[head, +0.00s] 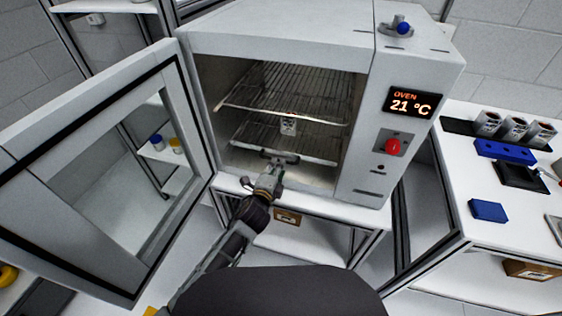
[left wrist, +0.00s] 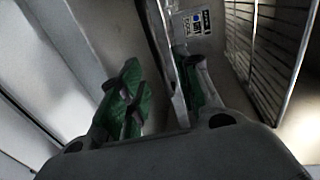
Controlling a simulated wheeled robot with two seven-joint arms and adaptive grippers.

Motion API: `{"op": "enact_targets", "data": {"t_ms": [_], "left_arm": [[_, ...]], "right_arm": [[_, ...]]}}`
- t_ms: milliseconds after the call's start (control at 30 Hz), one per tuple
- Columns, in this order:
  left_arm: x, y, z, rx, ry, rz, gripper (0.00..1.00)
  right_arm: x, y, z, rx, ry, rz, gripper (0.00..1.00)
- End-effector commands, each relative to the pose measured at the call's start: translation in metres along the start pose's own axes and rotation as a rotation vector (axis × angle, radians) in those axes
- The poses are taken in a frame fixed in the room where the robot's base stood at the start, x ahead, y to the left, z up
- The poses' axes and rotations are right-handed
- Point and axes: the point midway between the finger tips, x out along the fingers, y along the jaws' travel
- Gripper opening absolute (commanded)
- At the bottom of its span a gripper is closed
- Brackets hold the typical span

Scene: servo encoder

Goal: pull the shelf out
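The oven (head: 280,30) stands with its door (head: 90,165) swung open to the left. Inside are two wire shelves: an upper shelf (head: 290,90) and a lower shelf (head: 290,142). My left gripper (head: 279,158) is at the front edge of the lower shelf. In the left wrist view, its green-padded fingers (left wrist: 162,95) stand apart. The shelf's front rim (left wrist: 160,48) runs between them, close to the right finger, with a gap to the left finger. A small labelled white item (head: 288,126) shows above the lower shelf. My right gripper is not in view.
The oven panel (head: 411,103) reads 21 °C, with a red knob (head: 393,147) below. A bench (head: 500,235) at right holds several cups, a blue rack (head: 505,150) and a blue block (head: 488,211). The floor between door and oven is partly hidden by my arm.

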Motion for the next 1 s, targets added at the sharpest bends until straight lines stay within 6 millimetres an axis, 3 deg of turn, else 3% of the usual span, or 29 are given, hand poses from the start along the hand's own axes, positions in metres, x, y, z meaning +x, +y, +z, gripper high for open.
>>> {"op": "enact_targets", "data": {"t_ms": [500,1000], "left_arm": [[0.047,0.000,0.000,0.000,-0.001,-0.001,0.33],[0.054,0.000,0.000,0.000,0.000,0.000,0.33]], "right_arm": [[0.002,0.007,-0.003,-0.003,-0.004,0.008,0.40],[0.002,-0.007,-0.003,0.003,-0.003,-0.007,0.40]]}}
